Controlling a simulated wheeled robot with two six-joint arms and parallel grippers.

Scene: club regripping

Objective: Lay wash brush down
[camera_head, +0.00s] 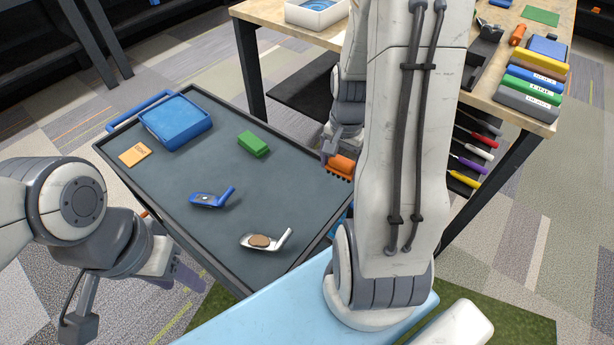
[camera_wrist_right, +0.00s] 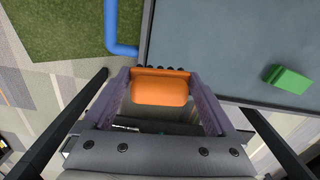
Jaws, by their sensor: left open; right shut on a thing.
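The wash brush is orange with dark bristles (camera_head: 341,166). In the head view it is at the right edge of the dark cart tray (camera_head: 295,190), partly hidden by my right arm. My right gripper (camera_head: 330,150) is shut on it. In the right wrist view the orange brush body (camera_wrist_right: 160,88) sits between the two fingers, bristles toward the tray edge. I cannot tell whether it touches the tray. My left gripper (camera_head: 140,295) is open and empty, low at the left, outside the tray's near left edge.
On the tray are a blue bin (camera_head: 175,122), an orange card (camera_head: 134,153), a green block (camera_head: 253,144), a blue club head (camera_head: 212,198) and a silver club head (camera_head: 266,241) with a brown patch. A wooden workbench (camera_head: 540,105) stands behind.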

